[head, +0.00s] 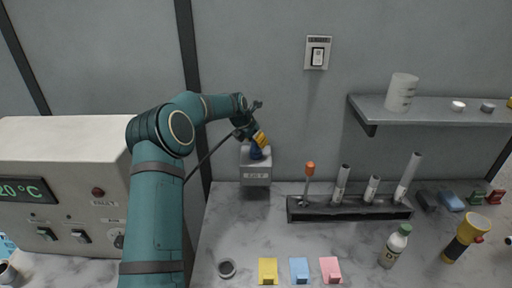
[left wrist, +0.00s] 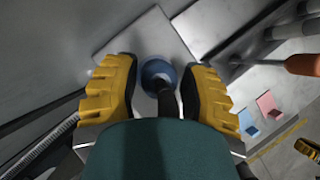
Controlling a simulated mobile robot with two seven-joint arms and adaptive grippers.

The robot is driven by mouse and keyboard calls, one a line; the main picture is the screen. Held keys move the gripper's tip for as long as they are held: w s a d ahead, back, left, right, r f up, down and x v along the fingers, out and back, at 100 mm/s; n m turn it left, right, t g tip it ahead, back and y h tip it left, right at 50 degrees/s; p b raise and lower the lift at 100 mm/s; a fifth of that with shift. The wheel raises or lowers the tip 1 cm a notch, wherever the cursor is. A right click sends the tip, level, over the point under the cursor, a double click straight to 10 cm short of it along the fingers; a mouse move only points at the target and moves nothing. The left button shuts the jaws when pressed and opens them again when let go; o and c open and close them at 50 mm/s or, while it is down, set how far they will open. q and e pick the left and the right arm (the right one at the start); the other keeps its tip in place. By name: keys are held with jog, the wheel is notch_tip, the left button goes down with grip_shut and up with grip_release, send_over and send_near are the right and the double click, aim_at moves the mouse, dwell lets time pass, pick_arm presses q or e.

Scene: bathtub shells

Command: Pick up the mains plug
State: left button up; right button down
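The mains plug is a dark blue round piece on a grey box (head: 256,176) on the wall in the head view. The plug (head: 256,152) sits at the top of that box, partly hidden by my gripper. In the left wrist view the plug (left wrist: 159,75) lies between the two yellow fingers, with a dark cable leading back from it. My left gripper (head: 262,143) is open around the plug, with the fingers apart on either side. It also shows in the left wrist view (left wrist: 160,88).
A dark rack (head: 350,209) with a screwdriver and several tubes stands to the right of the box. A wall shelf (head: 435,110) is further right. A control cabinet (head: 60,165) stands left.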

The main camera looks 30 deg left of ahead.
pick_arm(q)
grip_shut()
